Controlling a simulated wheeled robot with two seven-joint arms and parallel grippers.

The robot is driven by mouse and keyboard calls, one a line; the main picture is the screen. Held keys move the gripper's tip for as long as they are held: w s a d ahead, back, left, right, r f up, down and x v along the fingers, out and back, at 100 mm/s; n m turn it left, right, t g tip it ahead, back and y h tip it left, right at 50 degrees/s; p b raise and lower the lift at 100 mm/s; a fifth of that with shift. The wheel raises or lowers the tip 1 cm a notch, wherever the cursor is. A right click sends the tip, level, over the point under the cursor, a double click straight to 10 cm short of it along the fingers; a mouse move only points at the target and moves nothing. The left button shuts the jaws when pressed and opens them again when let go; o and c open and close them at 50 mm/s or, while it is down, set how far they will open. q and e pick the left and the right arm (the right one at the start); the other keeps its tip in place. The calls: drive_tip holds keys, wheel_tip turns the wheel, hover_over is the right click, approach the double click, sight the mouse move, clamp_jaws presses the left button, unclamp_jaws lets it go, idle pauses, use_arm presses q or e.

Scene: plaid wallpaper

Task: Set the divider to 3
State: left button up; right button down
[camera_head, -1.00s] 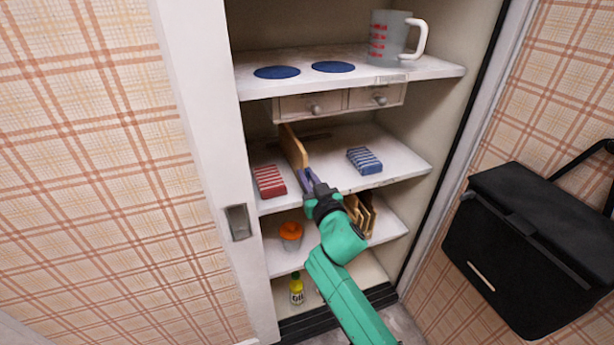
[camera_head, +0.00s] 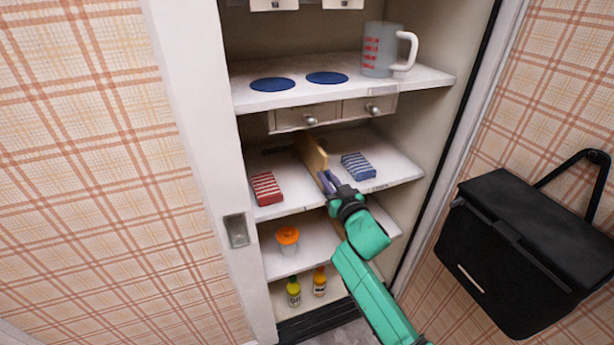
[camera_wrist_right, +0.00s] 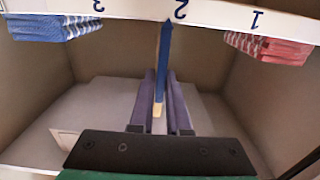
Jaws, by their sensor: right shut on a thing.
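The divider (camera_head: 313,152) is a thin upright tan board on the middle shelf (camera_head: 290,200), between a red folded stack (camera_head: 266,188) and a blue folded stack (camera_head: 358,166). My right gripper (camera_head: 327,180) is shut on its front edge. In the right wrist view, which looks upside down, the divider (camera_wrist_right: 163,70) shows a blue edge between the purple fingers (camera_wrist_right: 161,105). Its end lies by the label 2 (camera_wrist_right: 181,10), slightly toward the label 3 (camera_wrist_right: 97,5). The label 1 (camera_wrist_right: 256,18) is on the other side, near the red stack. My left gripper is out of view.
A measuring jug (camera_head: 387,49) and blue discs stand on the upper shelf. An orange-topped cup (camera_head: 288,237) and bottles (camera_head: 293,291) are below. A black bag (camera_head: 525,250) hangs at right. A white frame (camera_head: 205,150) bounds the left.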

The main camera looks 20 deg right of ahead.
drive_tip(key=d+p, duration=0.1)
drive_tip(key=d, duration=0.4)
drive_tip(key=shift+w+d, duration=0.15)
drive_tip(key=shift+d, duration=0.1)
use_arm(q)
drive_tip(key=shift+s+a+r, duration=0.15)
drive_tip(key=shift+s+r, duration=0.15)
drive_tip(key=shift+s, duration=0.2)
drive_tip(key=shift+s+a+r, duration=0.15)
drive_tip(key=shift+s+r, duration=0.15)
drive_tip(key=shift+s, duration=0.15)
use_arm(e)
drive_tip(key=c, duration=0.9)
unclamp_jaws()
drive_tip(key=shift+c, duration=0.2)
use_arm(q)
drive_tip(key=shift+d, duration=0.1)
use_arm(e)
drive_tip(key=shift+d, duration=0.15)
drive_tip(key=shift+s, duration=0.3)
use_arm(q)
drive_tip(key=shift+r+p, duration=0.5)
use_arm(e)
drive_tip(key=s, duration=1.4)
drive_tip(key=shift+d, duration=0.4)
